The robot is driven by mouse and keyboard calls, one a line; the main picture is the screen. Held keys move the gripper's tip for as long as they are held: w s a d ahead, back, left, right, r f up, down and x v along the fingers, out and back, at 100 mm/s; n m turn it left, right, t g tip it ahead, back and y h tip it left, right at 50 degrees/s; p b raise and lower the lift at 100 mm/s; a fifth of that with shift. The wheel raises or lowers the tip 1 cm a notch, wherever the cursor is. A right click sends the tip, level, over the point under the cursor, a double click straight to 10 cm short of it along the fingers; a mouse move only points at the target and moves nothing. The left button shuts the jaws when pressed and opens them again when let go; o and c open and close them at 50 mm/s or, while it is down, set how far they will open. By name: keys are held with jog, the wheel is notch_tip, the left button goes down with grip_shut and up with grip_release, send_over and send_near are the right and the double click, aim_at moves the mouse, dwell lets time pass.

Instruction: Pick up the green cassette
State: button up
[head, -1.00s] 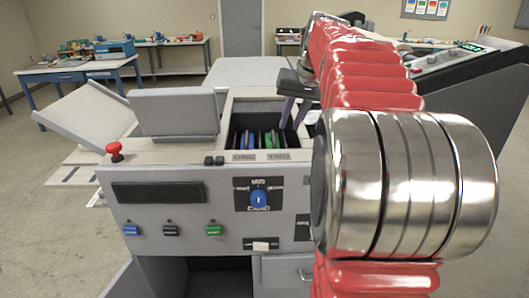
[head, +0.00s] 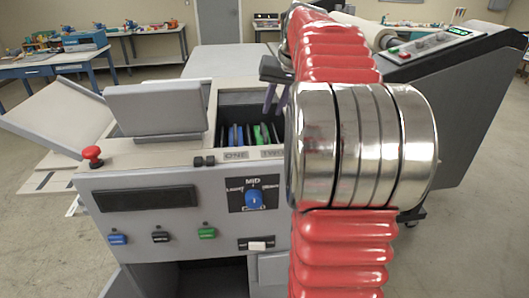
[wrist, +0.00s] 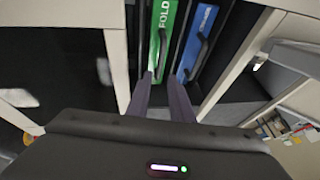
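The green cassette (head: 262,134) stands in the open bay on top of the grey machine, above the label TWO, partly hidden by my arm in the head view. In the wrist view the green cassette (wrist: 175,22) shows its top face, marked FOLD, with a black loop handle. My gripper (wrist: 163,82) is open, with its two dark purple fingers apart at the near end of that handle. Nothing is clearly held. In the head view my gripper (head: 276,104) is over the right part of the bay. Contact with the handle cannot be told.
The bay's pale walls (wrist: 238,62) are near the fingers. A grey tilted lid (head: 155,108) rises left of the bay.

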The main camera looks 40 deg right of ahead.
aim_at(264, 129)
jog(key=x, duration=0.7)
jog(key=shift+s, duration=0.1)
jog(key=shift+x, duration=2.6)
grip_shut()
jog(key=shift+r, duration=0.1)
